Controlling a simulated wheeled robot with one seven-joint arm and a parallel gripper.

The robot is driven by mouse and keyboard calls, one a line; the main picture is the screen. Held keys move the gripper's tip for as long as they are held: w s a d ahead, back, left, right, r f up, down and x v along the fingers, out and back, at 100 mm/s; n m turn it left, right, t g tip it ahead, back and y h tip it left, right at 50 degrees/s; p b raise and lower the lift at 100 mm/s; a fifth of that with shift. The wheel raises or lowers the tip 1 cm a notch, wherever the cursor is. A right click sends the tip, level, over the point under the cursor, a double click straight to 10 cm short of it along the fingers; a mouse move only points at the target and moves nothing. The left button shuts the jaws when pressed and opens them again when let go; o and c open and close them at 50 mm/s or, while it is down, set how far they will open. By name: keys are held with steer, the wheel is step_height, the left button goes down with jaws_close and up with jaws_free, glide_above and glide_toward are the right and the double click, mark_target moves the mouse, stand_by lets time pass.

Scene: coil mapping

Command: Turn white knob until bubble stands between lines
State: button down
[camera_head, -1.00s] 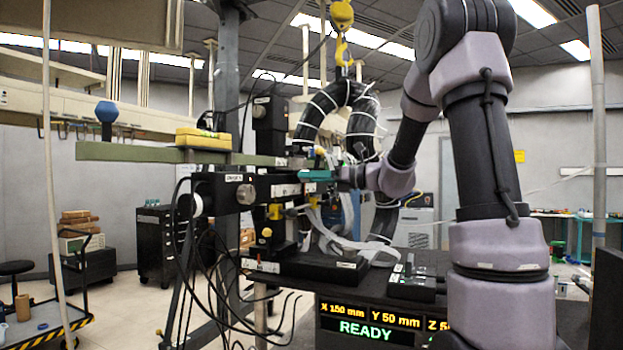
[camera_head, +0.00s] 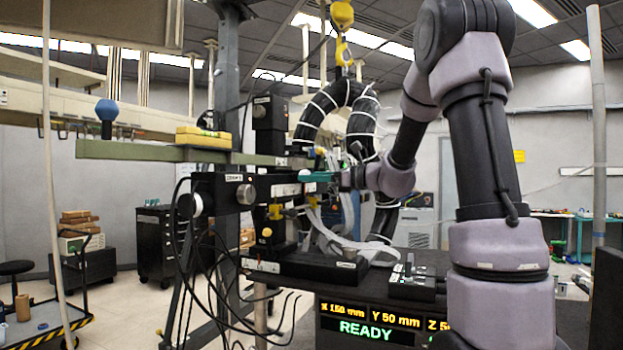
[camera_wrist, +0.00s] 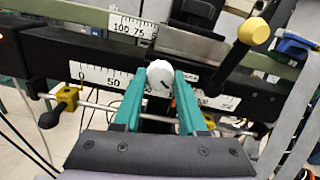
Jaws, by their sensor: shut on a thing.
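The white knob (camera_wrist: 160,73) sits between the teal fingers of my gripper (camera_wrist: 160,92) in the wrist view. The fingers are shut on its two sides, and a dark mark shows on its face. A yellow spirit level (camera_head: 203,141) lies on the long green beam (camera_head: 130,151). Its vial is too small to read the bubble against the lines.
A black scale bar (camera_wrist: 60,60) runs behind the knob. A yellow-tipped lever (camera_wrist: 253,31) stands close at the right, with grey ribbon cables (camera_wrist: 290,110) beyond. A display (camera_head: 366,328) reads READY. Loose black cables hang below the black arm (camera_head: 218,192).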

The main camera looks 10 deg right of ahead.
steer(key=shift+n, duration=0.6)
steer(key=shift+c, duration=2.3)
jaws_free()
steer(key=shift+d, duration=0.1)
steer(key=v, duration=1)
steer(key=shift+s+d, duration=0.25)
